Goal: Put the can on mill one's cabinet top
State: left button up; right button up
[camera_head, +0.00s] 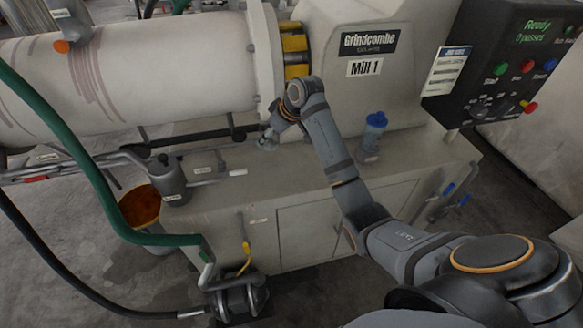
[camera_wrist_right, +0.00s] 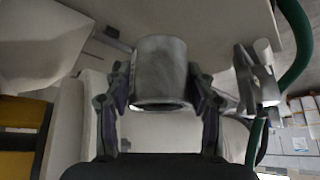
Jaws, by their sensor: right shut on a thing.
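My right gripper (camera_head: 270,137) reaches over mill one's cabinet top (camera_head: 285,172), close to the foot of the mill housing. In the right wrist view my right gripper (camera_wrist_right: 162,98) is shut on the can (camera_wrist_right: 161,68), a plain grey metal cylinder with one finger on each side. In the head view the can is small and mostly hidden by the gripper. I cannot tell whether it touches the top. My left gripper is not in view.
A grey pump-like fitting (camera_head: 169,181) with pipes is at the left end, beside an orange-filled bucket (camera_head: 139,207). A green hose (camera_head: 82,160) hangs at left. The cabinet top's front middle is bare.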

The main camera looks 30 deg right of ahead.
jog(key=shift+s+d, duration=0.1)
jog(key=shift+d, duration=0.1)
jog(key=s+d+f+p, duration=0.1)
jog(key=d+f, duration=0.1)
jog(key=d, duration=0.2)
jog(key=s+d+f+p, duration=0.1)
jog(key=d+f, duration=0.2)
jog(key=d, duration=0.1)
jog(key=s+d+f, duration=0.1)
jog(key=d+f, duration=0.2)
jog(key=d, duration=0.1)
jog(key=shift+s+d+f+p, duration=0.15)
jog(key=shift+f+p, duration=0.1)
jog(key=shift+p, duration=0.15)
jog(key=shift+d+f, duration=0.1)
jog(key=shift+f, duration=0.1)
jog(key=f, duration=0.1)
jog(key=f+p, duration=0.1)
jog(key=f, duration=0.1)
jog(key=shift+s+d, duration=0.15)
jog(key=shift+d, duration=0.2)
jog(key=shift+f, duration=0.5)
